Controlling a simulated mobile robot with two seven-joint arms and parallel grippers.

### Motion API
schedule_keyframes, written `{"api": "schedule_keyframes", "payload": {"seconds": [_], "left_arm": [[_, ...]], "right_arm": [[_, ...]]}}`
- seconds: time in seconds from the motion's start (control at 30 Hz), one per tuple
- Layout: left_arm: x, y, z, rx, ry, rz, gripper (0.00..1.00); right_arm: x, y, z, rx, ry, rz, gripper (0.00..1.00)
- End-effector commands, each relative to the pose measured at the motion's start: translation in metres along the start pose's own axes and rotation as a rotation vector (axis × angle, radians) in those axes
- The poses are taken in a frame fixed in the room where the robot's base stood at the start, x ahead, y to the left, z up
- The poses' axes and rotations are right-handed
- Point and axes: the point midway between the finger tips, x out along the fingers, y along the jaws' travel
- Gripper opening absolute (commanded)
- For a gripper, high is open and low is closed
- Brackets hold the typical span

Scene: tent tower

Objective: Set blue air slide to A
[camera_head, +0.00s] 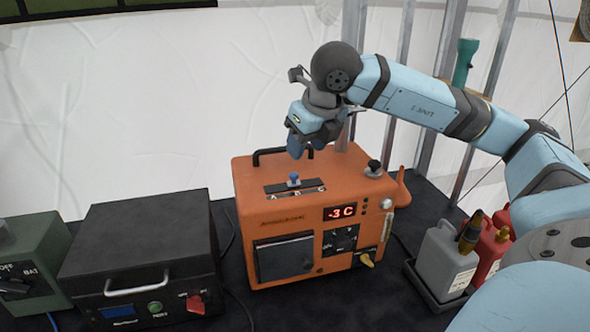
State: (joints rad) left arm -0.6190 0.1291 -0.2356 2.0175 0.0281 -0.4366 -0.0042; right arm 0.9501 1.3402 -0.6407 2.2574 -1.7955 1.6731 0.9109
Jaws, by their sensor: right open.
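The blue air slide (294,179) is a small blue knob on a dark slotted plate on top of the orange heater box (270,217). My left gripper is not in view.
The box also has a black handle (268,155), a black knob (374,166), a display reading -3 C (341,212) and a yellow valve (367,260). A black case (143,247) stands left, bottles (445,250) in a tray right. Metal poles rise behind.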

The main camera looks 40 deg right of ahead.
Motion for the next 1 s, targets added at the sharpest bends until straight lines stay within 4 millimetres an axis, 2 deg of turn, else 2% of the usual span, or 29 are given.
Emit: {"api": "schedule_keyframes", "payload": {"seconds": [0.03,0.2,0.4,0.57,0.8,0.83,1.0], "left_arm": [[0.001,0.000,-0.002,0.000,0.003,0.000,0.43],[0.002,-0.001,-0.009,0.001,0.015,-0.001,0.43],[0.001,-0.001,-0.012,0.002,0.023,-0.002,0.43],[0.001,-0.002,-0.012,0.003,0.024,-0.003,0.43],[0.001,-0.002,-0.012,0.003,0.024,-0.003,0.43],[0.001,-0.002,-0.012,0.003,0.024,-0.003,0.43],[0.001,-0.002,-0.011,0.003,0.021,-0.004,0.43]], "right_arm": [[0.012,0.000,-0.001,0.000,0.005,0.000,0.48],[0.046,0.000,-0.001,0.000,0.005,0.001,0.48],[0.072,0.000,0.000,0.000,0.002,0.002,0.48],[0.080,0.000,0.000,0.000,0.001,0.001,0.48],[0.081,0.000,0.000,-0.001,0.000,0.002,0.48],[0.081,0.000,0.000,-0.001,0.000,0.002,0.46],[0.081,0.000,0.000,-0.001,0.000,0.002,0.07]]}}
